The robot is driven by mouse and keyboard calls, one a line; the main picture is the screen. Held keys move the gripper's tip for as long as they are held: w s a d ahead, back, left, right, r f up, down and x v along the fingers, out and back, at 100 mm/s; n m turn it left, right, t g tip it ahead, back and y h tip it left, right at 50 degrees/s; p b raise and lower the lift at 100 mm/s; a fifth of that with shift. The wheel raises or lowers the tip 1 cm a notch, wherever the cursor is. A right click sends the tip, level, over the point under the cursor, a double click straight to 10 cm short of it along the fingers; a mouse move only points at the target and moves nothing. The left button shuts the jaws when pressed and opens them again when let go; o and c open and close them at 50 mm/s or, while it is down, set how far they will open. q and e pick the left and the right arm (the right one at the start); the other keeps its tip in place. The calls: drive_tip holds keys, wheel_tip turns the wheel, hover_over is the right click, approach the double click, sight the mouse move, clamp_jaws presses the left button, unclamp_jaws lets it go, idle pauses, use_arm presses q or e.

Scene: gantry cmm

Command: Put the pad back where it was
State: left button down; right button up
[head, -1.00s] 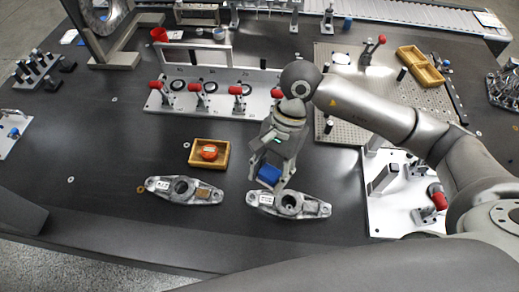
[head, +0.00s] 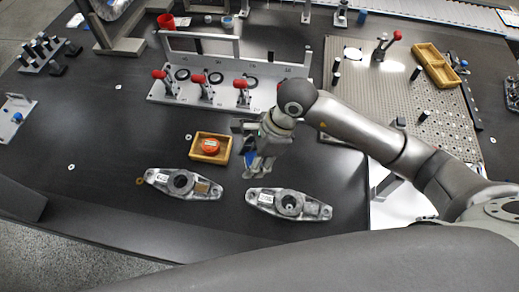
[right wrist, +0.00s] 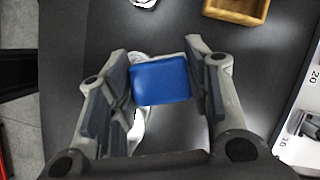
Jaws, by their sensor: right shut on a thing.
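A blue pad (right wrist: 160,80) sits between the two fingers of my right gripper (right wrist: 160,85) in the right wrist view. The right gripper (head: 259,168) is shut on it. In the head view the gripper hangs above the dark table, right of a small wooden tray and behind the right metal casting (head: 266,198). A second metal casting (head: 160,178) lies to the left. In the wrist view a casting is partly hidden behind the pad. My left gripper is not in view.
A perforated plate (head: 365,100) is at the right with another wooden tray (head: 437,65). The table front left is clear.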

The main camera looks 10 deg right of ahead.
drive_tip(key=w+d+f, duration=0.1)
drive_tip(key=w+f, duration=0.1)
drive_tip(key=w+d+f, duration=0.1)
drive_tip(key=w+f, duration=0.1)
drive_tip(key=w, duration=0.1)
drive_tip(key=w+d+f+p, duration=0.1)
drive_tip(key=w+f, duration=0.1)
drive_tip(key=f, duration=0.1)
drive_tip(key=shift+w, duration=0.2)
wheel_tip(320, 180, down, 3)
drive_tip(key=shift+w+d+r+p, duration=0.1)
drive_tip(key=shift+w+p, duration=0.05)
drive_tip(key=shift+p, duration=0.5)
drive_tip(key=shift+f, duration=0.3)
drive_tip(key=shift+f, duration=0.2)
drive_tip(key=o, duration=0.9)
